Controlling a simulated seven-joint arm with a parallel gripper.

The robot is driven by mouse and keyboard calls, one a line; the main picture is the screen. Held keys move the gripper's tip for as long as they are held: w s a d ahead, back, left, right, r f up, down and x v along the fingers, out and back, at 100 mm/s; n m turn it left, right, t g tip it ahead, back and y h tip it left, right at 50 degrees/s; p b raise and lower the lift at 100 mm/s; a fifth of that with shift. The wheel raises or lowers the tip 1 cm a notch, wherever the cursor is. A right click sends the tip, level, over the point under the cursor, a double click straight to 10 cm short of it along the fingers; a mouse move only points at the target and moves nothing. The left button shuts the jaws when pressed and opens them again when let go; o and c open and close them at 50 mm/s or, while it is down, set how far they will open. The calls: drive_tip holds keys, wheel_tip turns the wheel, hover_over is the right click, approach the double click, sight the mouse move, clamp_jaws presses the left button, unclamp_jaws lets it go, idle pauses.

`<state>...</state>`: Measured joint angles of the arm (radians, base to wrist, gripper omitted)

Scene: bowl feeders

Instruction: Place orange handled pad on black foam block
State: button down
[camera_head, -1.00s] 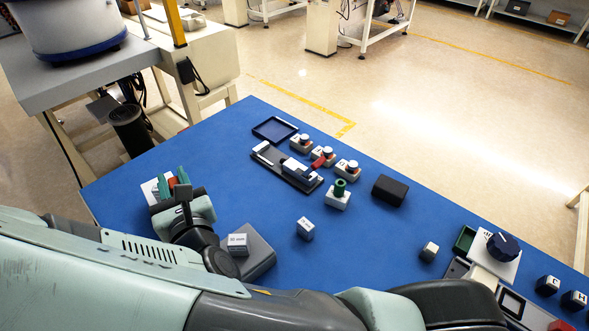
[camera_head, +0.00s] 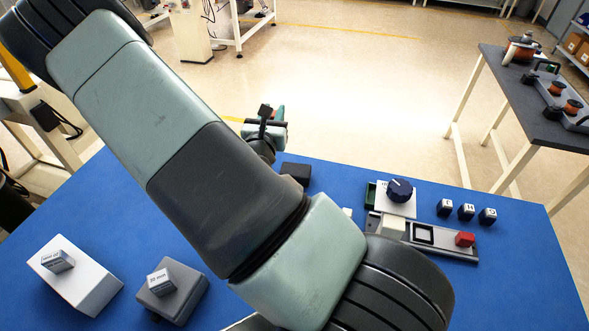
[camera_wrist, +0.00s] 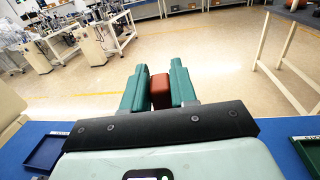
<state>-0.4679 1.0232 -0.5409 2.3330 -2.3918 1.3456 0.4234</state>
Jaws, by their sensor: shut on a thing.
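My gripper (camera_head: 279,117) is raised above the far edge of the blue table in the head view. In the wrist view its green fingers (camera_wrist: 160,88) are shut on the orange handle of the pad (camera_wrist: 161,92). The pad's flat part is hidden, and the pad cannot be made out in the head view. The black foam block (camera_head: 295,172) lies on the table near its far edge, just below the gripper in the picture. My arm covers the area beside it.
A white knob panel (camera_head: 398,204), a green tray (camera_head: 370,194) and a red button (camera_head: 465,239) are to the right. A white wedge (camera_head: 75,285) and a grey block (camera_head: 180,300) carry labelled blocks at left. A dark blue tray (camera_wrist: 47,152) shows in the wrist view.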

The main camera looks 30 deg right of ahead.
drive_tip(key=s+d+m+g+h, duration=0.1)
drive_tip(key=s+d+h, duration=0.1)
drive_tip(key=d, duration=0.4)
hover_over(296, 169)
wheel_tip(296, 169, down, 4)
wheel_tip(296, 169, down, 11)
drive_tip(key=shift+a+r, duration=0.1)
drive_tip(key=shift+f, duration=0.2)
drive_tip(key=c, duration=0.9)
unclamp_jaws()
